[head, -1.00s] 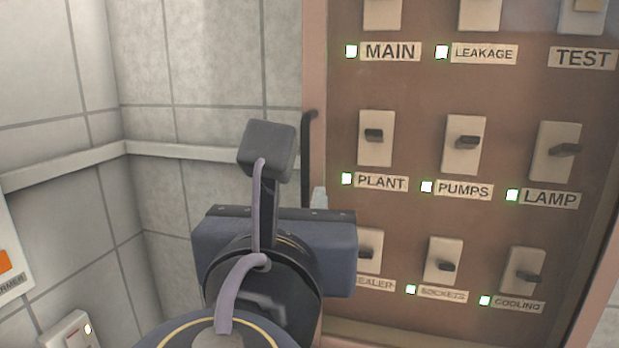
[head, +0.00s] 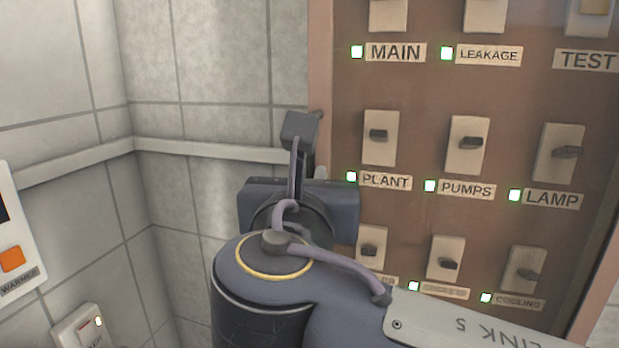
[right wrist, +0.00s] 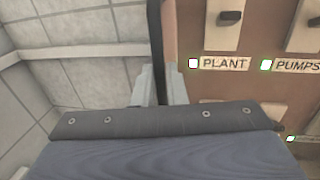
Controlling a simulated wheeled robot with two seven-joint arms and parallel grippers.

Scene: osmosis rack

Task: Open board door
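The board (head: 345,240) is a brown panel with a reddish frame and rows of switches, filling the right of the head view. Its black vertical handle bar (right wrist: 154,30) runs along the left edge in the right wrist view. I see no clear gap at the door edge. My left gripper is not in view.
Tiled walls meet in a corner left of the board, with a pale rail (head: 80,160) along them. A panel with an orange button (head: 12,259) and a small switch box (head: 82,330) are on the left wall. Labelled switches such as PLANT (head: 380,138) have green lights.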

